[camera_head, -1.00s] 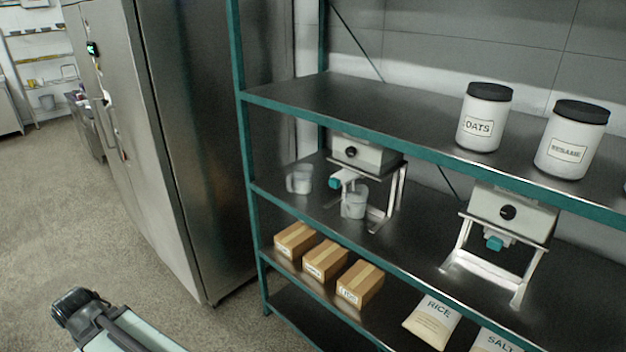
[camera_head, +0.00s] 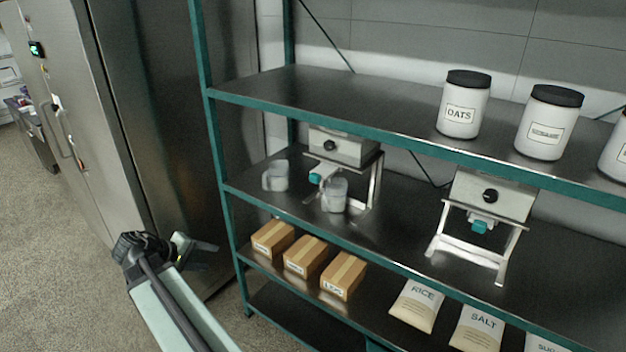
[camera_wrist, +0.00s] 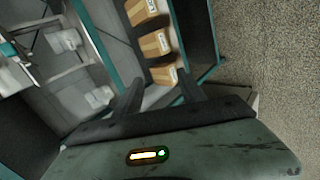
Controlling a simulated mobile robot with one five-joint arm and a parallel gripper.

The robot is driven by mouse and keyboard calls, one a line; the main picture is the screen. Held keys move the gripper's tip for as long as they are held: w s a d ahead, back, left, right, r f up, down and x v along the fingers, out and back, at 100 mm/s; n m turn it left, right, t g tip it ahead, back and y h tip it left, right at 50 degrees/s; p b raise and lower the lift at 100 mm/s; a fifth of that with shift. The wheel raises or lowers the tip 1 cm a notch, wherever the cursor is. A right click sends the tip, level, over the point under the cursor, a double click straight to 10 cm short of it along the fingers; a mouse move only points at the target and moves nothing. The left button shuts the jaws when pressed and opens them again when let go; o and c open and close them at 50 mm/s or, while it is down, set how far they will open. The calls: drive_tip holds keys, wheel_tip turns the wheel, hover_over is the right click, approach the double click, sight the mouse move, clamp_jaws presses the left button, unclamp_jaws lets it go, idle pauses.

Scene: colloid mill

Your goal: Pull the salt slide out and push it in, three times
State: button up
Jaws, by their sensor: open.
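Two hopper dispensers stand on the middle shelf, each with a dark round knob and a teal slide below. The left dispenser (camera_head: 342,147) has its teal slide (camera_head: 315,178) low at its left, with a clear jug (camera_head: 335,195) by it. The right dispenser (camera_head: 492,194) has its teal slide (camera_head: 480,227) under the hopper, with no jug below. I cannot read which one holds salt. My gripper (camera_head: 196,252) is in front of the left end of the rack, apart from both dispensers. In the wrist view its fingers (camera_wrist: 160,92) are spread and empty.
The teal-edged rack (camera_head: 400,258) also holds jars (camera_head: 463,104) on top, another jug (camera_head: 276,176) at the middle left, and boxes (camera_head: 305,257) and bags (camera_head: 478,328) below. A steel cabinet (camera_head: 155,130) stands left of the rack. The floor (camera_head: 60,270) in front is open.

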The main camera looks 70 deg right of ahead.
drive_tip(key=s+d+r+m+g+h, duration=0.1)
drive_tip(key=s+d+r+g+h, duration=0.1)
drive_tip(key=s+d+r, duration=0.5)
drive_tip(key=s+d+r+m+g+h, duration=0.1)
drive_tip(key=s+d+r+g+h, duration=0.15)
drive_tip(key=s+d, duration=0.45)
drive_tip(key=m+g, duration=0.1)
drive_tip(key=g, duration=0.3)
approach(311, 179)
drive_tip(key=x, duration=0.4)
drive_tip(key=shift+t+h, duration=0.35)
drive_tip(key=shift+h, duration=0.1)
drive_tip(key=x, duration=0.7)
drive_tip(key=shift+s+a, duration=0.1)
drive_tip(key=shift+s, duration=0.2)
clamp_jaws()
drive_tip(key=shift+f, duration=0.1)
